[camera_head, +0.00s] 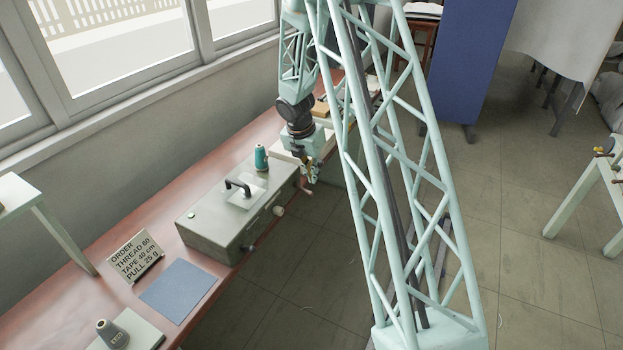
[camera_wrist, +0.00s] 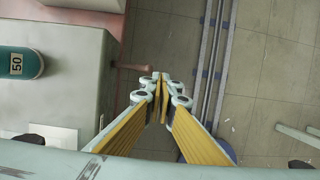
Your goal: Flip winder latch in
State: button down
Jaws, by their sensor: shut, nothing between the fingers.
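The winder appears as a grey-green metal box (camera_head: 205,229) on the red-brown bench, with a black handle (camera_head: 238,184) on top and a teal thread spool (camera_head: 261,157) at its far end. A pale knob (camera_head: 279,211), a dark knob (camera_head: 249,247) and a brown-handled crank (camera_head: 305,187) stick out of its right side. I cannot make out which part is the latch. My gripper (camera_head: 312,176) is beside the box's far right corner. In the wrist view, my gripper (camera_wrist: 162,84) is shut and empty, right of the box (camera_wrist: 65,65); a reddish-brown peg (camera_wrist: 134,67) lies near the fingertips.
An order sign (camera_head: 135,256) reads thread 60, tape 40 cm, pull 25 g. A blue mat (camera_head: 178,290) and a grey cone (camera_head: 112,333) are at the near end of the bench (camera_head: 70,314). Windows line the left wall. Open floor (camera_head: 285,300) lies right of the bench.

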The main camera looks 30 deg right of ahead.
notch_tip(320, 180, up, 7)
jog(key=s+p, duration=0.1)
jog(key=s, duration=0.2)
jog(key=shift+a, duration=0.3)
jog(key=shift+w, duration=0.1)
dwell(0.6)
jog(key=s+a+r+m+b, duration=0.1)
jog(key=s+a+r+m, duration=0.4)
jog(key=r, duration=0.3)
jog(key=s+a+r+m+t+b, duration=0.1)
jog(key=s+a+r+m, duration=0.2)
jog(key=s+a+r, duration=0.4)
jog(key=s+a+r+m+b, duration=0.1)
jog(key=s+a+r+m, duration=0.35)
jog(key=r, duration=0.45)
jog(key=s+a+r+m+t+y+b, duration=0.1)
jog(key=s+a+m, duration=0.4)
jog(key=s, duration=0.9)
jog(key=s+a+r+m+t+y+b, duration=0.1)
jog(key=s+a+m, duration=0.5)
jog(key=s, duration=0.8)
jog(key=a+r+b, duration=0.1)
jog(key=a+r, duration=0.1)
jog(key=a, duration=0.1)
jog(key=shift+r+y+b, duration=0.35)
jog(key=shift+y, duration=0.05)
